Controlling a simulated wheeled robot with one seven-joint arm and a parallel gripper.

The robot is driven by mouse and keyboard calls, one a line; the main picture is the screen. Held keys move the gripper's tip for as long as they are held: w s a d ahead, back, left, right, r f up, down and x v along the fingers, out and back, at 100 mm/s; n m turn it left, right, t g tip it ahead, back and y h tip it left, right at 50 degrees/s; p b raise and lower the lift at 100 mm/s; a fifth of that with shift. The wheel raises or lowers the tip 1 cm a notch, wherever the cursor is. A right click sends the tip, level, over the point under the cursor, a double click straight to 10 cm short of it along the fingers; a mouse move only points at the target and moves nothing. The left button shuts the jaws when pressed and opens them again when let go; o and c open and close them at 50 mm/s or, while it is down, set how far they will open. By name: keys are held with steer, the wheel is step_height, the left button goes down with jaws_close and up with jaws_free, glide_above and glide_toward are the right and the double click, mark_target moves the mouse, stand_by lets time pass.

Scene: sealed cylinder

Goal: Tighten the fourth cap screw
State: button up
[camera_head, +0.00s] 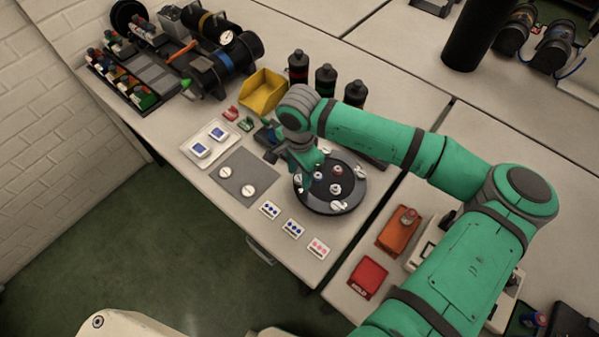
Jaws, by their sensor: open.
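A round dark plate (316,202) lies on the workbench, with several pale screw-like parts around its rim and pale and red pieces near its middle. I take it for the cylinder's cap. One light part (336,189) stands right of its centre. Which screw is the fourth I cannot tell. My gripper (306,176) points down over the plate's left rear part and is open. Its fingertips are small and partly hidden, and I cannot tell whether they touch any screw. My green arm reaches in from the right.
A grey mat (236,173) with two round white pieces lies left of the plate. Several cards (292,228) lie in front. A yellow bin (263,91) and dark bottles (326,80) stand behind. Red and orange boxes (368,278) sit right, across a gap.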

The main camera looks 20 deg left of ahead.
steer(key=shift+f, duration=0.15)
steer(key=shift+c, duration=0.2)
steer(key=shift+s, duration=0.15)
jaws_close()
